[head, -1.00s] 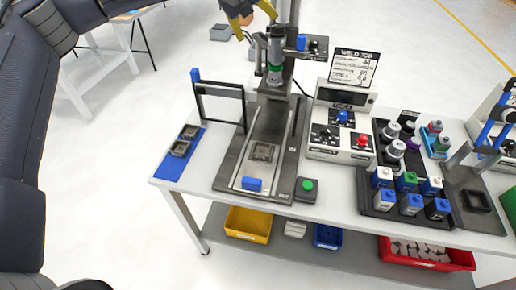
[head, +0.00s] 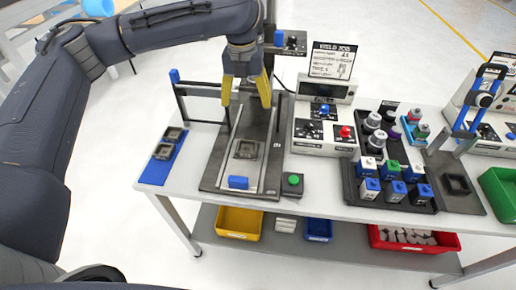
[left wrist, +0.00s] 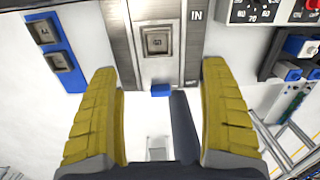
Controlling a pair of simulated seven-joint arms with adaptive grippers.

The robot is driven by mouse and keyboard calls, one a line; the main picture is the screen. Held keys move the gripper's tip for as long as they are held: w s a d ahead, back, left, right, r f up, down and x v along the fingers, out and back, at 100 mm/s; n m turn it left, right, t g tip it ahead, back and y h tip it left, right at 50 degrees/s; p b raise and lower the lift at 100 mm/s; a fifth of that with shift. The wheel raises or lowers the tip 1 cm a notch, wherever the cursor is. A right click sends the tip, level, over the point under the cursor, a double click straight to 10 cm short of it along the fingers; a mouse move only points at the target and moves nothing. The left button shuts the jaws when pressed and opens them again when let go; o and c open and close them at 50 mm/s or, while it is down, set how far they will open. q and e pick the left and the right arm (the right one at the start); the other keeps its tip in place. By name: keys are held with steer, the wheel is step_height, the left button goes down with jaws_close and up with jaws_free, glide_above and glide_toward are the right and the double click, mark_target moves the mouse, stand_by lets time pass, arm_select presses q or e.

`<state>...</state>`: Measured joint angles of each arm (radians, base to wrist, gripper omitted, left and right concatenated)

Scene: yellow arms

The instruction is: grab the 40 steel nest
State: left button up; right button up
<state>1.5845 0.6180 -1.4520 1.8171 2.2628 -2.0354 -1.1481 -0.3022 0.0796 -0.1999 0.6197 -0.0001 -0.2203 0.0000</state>
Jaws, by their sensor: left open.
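Dark square nests with a recess show in three places; I cannot read a number on any. One nest (head: 246,149) sits in the long metal track of the fixture (head: 213,176), and shows in the left wrist view (left wrist: 157,41). Two more lie on a blue mat (head: 151,174) to the left: a far one (head: 174,134) and a near one (head: 163,151). My left gripper (head: 246,96) is open and empty, above the back of the track, its yellow fingers pointing down. My right gripper is not in view.
A blue block (head: 238,182) is at the track's near end, beside a green button (head: 293,180). A black frame with a blue-topped post (head: 176,90) stands behind the mat. A control box (head: 322,128) and a rack of capped blocks (head: 394,190) stand right.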

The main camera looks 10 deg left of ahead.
mark_target(247, 149)
arm_select(q)
steer(key=shift+g, duration=0.3)
steer(key=shift+s+a+f, duration=0.1)
steer(key=shift+s+f, duration=0.1)
steer(key=shift+f, duration=2.85)
steer(key=shift+s+f, duration=0.25)
steer(key=shift+f, duration=2.8)
steer(key=shift+s+a+f, duration=0.1)
steer(key=shift+s+f, duration=0.1)
steer(key=shift+f, duration=2.85)
steer(key=c, duration=1.5)
steer(key=shift+c, duration=0.4)
steer(key=shift+r, duration=0.15)
